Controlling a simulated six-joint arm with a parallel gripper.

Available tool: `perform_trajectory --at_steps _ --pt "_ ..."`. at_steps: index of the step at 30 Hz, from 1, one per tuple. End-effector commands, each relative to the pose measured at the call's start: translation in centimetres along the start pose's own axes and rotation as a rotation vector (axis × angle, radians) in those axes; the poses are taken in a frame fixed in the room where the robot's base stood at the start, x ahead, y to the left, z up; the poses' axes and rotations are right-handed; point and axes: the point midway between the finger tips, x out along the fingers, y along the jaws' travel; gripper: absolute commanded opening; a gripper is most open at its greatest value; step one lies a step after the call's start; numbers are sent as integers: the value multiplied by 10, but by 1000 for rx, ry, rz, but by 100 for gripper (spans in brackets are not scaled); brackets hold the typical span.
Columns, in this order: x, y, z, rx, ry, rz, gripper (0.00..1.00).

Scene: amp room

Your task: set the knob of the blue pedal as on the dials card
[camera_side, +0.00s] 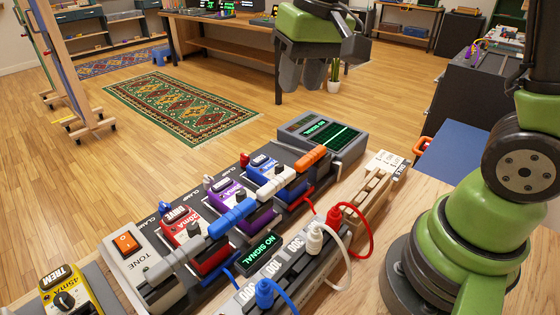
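The blue pedal (262,160) sits in the pedal row, at the far end beside the screen unit. It shows a blue label plate, and a white clamp handle crosses in front of much of it. I cannot read the setting of its knob. I cannot make out a dials card for certain. My gripper (303,76) hangs high at the top, above and beyond the pedal row, fingers pointing down. It touches no pedal and nothing shows between its fingers. I cannot tell how far apart they are.
Red (186,226), purple (228,195) and yellow (65,292) pedals share the row. Blue (233,216) and orange (312,158) clamp handles rise over it. A green-lit screen unit (345,143), a plug strip with loose cables and a wooden rack (372,186) stand nearby.

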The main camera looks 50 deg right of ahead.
Motion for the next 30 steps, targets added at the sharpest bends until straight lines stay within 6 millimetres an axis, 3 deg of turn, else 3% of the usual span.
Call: perform_trajectory --at_steps 3,9,17,30 --pt "42 1 -20 -6 -87 55 33" --pt "92 5 -35 -18 -170 113 33" --pt "118 9 -34 -22 -196 130 33" --pt "190 18 -20 -20 -196 128 33"
